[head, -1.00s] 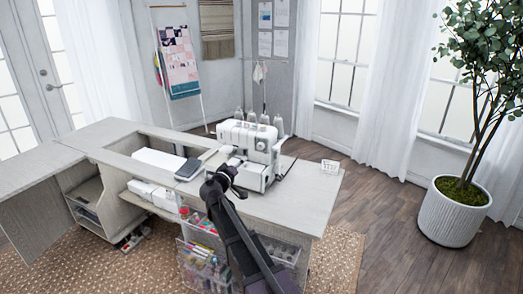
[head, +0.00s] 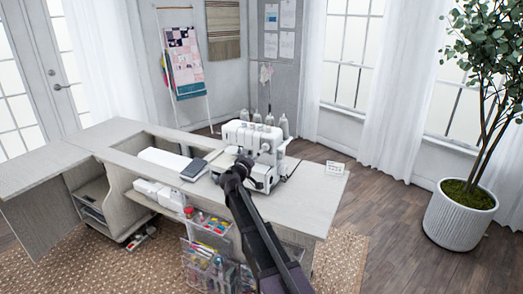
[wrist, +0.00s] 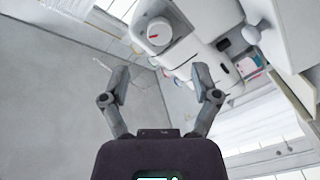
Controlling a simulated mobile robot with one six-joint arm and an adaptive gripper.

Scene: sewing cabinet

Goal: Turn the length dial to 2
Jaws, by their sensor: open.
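The white sewing machine (head: 266,137) with several thread cones on top stands on the cabinet's tabletop. In the wrist view a round white dial (wrist: 159,33) with a short red mark shows on the white machine body (wrist: 200,55). I cannot read any numbers on it. My gripper (wrist: 160,78) is open and empty, its two fingers spread below the dial in the picture and apart from it. In the head view my gripper (head: 238,170) is at the machine's near left side. It hides part of the machine, and the dial cannot be made out there.
A small white sign (head: 335,168) stands at the tabletop's right. Clear drawers (head: 208,262) with colourful supplies are below the cabinet's front edge. The tabletop (head: 305,200) right of my arm is bare.

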